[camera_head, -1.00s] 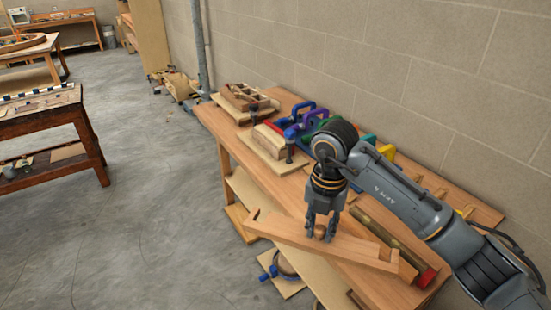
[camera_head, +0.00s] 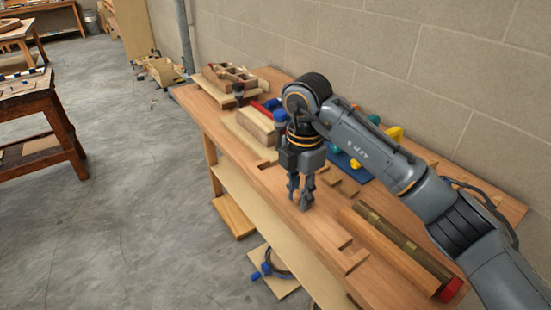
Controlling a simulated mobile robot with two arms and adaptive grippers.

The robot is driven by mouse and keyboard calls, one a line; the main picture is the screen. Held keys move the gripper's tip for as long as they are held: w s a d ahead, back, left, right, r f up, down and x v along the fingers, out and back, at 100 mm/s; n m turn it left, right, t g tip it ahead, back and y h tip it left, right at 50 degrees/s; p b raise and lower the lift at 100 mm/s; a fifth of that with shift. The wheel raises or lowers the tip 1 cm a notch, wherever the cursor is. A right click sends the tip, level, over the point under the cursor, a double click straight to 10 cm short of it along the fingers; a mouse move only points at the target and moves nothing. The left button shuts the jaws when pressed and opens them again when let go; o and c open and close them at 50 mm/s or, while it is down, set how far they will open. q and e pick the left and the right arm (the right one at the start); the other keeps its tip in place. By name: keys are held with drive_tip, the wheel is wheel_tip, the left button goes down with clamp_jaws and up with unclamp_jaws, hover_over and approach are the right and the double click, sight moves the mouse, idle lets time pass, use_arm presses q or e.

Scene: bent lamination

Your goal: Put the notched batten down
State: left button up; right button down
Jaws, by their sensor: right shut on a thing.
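The notched batten (camera_head: 327,229) is a long, light-brown wooden bar with notched ends. It lies lengthwise along the workbench (camera_head: 227,150), at or just above its top. Its colour blends with the bench, so I cannot tell whether it fully rests there. My right gripper (camera_head: 303,203) points down over the middle of the batten and is shut on it, hiding part of it. My left gripper is not in view.
A long block with a brass-coloured bar (camera_head: 395,236) and red end lies right of the batten. Wooden blocks (camera_head: 257,126) and coloured clamps stand farther back by the wall. A round blue-handled item (camera_head: 272,265) lies below the bench.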

drive_tip(key=shift+w+f, duration=0.2)
drive_tip(key=shift+w, duration=0.2)
drive_tip(key=s+d+f+p, duration=0.1)
drive_tip(key=d+f, duration=0.2)
drive_tip(key=d, duration=0.1)
drive_tip(key=s+d+f+p, duration=0.1)
drive_tip(key=d+f, duration=0.2)
drive_tip(key=d, duration=0.1)
drive_tip(key=s+d+f+p, duration=0.2)
drive_tip(key=d, duration=0.2)
drive_tip(key=shift+d+f, duration=0.4)
drive_tip(key=f, duration=0.1)
drive_tip(key=f+p, duration=0.1)
drive_tip(key=f, duration=0.1)
drive_tip(key=shift+d, duration=0.4)
drive_tip(key=shift+f, duration=0.4)
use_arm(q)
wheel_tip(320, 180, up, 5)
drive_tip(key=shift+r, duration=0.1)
use_arm(e)
drive_tip(key=shift+f, duration=0.15)
drive_tip(key=shift+f, duration=0.1)
